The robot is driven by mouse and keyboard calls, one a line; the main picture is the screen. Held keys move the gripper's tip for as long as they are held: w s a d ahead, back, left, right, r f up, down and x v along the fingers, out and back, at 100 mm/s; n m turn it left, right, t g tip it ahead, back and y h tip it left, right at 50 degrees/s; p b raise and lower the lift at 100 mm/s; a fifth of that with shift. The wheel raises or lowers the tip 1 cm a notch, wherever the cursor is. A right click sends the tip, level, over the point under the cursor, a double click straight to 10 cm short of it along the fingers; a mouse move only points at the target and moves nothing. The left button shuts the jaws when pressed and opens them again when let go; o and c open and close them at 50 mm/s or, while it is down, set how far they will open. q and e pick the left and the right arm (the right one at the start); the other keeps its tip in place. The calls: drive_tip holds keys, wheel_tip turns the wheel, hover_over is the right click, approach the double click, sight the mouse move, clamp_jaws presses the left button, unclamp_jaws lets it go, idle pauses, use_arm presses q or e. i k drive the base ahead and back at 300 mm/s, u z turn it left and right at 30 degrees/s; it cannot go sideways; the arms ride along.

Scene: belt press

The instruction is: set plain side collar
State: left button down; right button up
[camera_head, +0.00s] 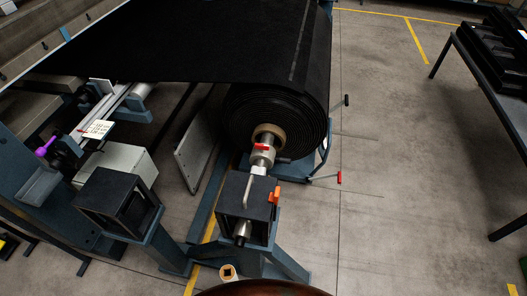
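A large roll of black belt (290,105) sits at the centre, with its end face toward me. A steel shaft sticks out of a tan core (270,134) in that end. A metal collar (263,155) with a red lever (261,147) sits around the shaft, close to the core. I cannot tell whether its lever is locked. The shaft's near end (242,232) shows at a dark bearing block (247,206) with a bent light handle and an orange part (275,197). Neither of my grippers is in view.
A second dark block (118,198) stands empty-looking at left. A grey box (116,163), purple-tipped bottle (42,148) and label card (98,129) are near it. A dark table (495,85) stands at right. Open floor (400,190) lies between. A brown rounded edge (262,288) shows at the bottom.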

sight(269, 156)
drive_tip(key=u, duration=0.55)
drive_tip(key=k, duration=1.2)
drive_tip(key=z, duration=0.5)
drive_tip(key=i, duration=1.65)
drive_tip(key=u, duration=0.8)
